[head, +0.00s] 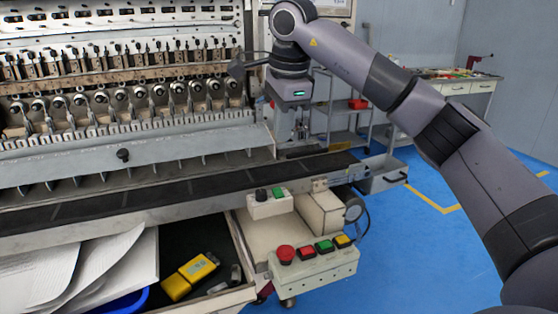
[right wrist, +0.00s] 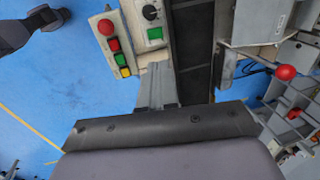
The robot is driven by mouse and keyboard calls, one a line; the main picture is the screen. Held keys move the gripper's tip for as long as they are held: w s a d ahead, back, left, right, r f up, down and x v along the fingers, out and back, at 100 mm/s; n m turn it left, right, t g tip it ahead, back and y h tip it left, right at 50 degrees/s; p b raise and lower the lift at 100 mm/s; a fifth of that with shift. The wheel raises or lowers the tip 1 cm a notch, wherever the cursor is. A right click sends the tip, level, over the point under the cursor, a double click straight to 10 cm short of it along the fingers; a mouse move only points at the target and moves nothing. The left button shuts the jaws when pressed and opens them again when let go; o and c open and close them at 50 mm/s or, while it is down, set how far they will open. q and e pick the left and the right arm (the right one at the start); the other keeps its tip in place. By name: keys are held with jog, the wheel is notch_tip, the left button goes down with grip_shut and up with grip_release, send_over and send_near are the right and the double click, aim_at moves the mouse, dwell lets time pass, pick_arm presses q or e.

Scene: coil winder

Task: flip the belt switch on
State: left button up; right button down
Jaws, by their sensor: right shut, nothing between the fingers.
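A small white switch box (head: 270,208) sits at the front edge of the dark belt (head: 190,187) in the head view. It carries a black rotary knob (head: 261,195) and a green button (head: 279,193). I cannot read which way the knob points. In the right wrist view the knob (right wrist: 150,12) and green button (right wrist: 155,33) show at the top, beside the belt (right wrist: 193,60). My right gripper (head: 300,134) is shut and empty, pointing down, above and behind the switch box, apart from it. My left gripper is not in view.
A control box (head: 315,268) with a red mushroom button and several coloured buttons stands in front of the switch box. An open drawer (head: 235,298) with papers and a yellow item is at front left. The winder (head: 120,90) fills the back left. Blue floor is clear at right.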

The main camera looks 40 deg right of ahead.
aim_at(279, 194)
jog(key=x, duration=1.3)
jog(key=shift+f, duration=0.3)
jog(key=shift+w+f, duration=0.15)
jog(key=shift+f, duration=0.3)
jog(key=shift+s+a+f, duration=0.15)
jog(key=shift+s, duration=0.3)
jog(key=shift+s+a, duration=0.1)
jog(key=shift+s, duration=0.25)
